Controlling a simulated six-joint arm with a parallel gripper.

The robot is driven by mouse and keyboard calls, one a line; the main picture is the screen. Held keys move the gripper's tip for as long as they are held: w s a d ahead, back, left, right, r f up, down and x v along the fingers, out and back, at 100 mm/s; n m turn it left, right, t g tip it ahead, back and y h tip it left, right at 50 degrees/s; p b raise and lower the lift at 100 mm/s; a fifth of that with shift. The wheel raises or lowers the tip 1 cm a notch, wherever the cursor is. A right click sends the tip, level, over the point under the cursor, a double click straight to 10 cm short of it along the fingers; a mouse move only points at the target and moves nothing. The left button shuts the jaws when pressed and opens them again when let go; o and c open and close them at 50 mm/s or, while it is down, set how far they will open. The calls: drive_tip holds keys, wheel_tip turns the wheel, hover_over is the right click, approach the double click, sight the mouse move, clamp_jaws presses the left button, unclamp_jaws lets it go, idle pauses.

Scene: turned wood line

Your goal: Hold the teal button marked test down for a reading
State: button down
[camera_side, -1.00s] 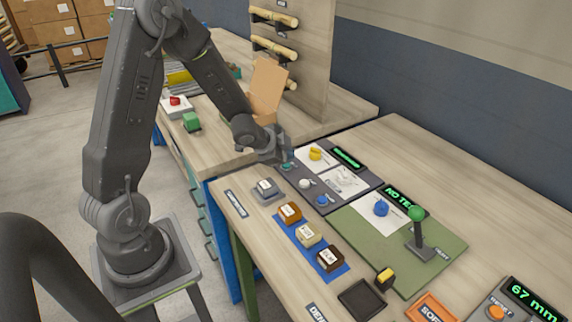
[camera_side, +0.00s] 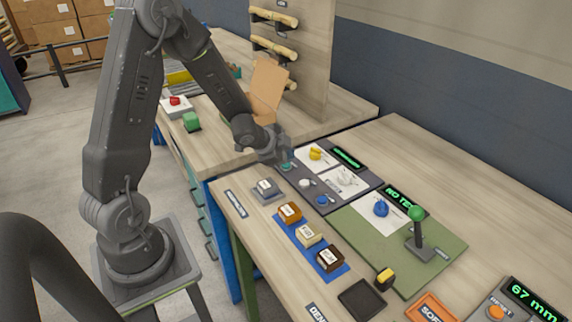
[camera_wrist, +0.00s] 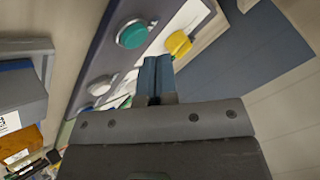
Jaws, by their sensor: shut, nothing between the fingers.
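The teal button (camera_side: 287,167) sits at the left end of a dark panel (camera_side: 298,180). It also shows in the wrist view as a teal round cap (camera_wrist: 133,34) on a pale ring. My gripper (camera_side: 283,159) is right by the button in the side view. In the wrist view my gripper's blue-grey fingers (camera_wrist: 156,68) are together and empty. There the button shows beyond and to the left of the fingertips, with a gap in the picture. I cannot make out contact in the side view, and the marking is too small to read.
A yellow knob (camera_side: 316,153), a white knob (camera_side: 305,183) and a blue knob (camera_side: 322,200) are close by. A green-lit display (camera_side: 347,157) stands behind, unreadable. A green-topped lever (camera_side: 416,230) stands to the right. A grey block (camera_side: 266,187) lies in front.

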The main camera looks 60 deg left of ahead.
sight(287, 165)
idle(0.4)
drive_tip(key=shift+f, duration=0.4)
drive_tip(key=shift+f, duration=0.4)
idle(1.6)
idle(0.8)
drive_tip(key=shift+r, duration=0.85)
drive_tip(key=shift+r, duration=0.1)
drive_tip(key=shift+d+r, duration=0.1)
drive_tip(key=shift+r, duration=2.3)
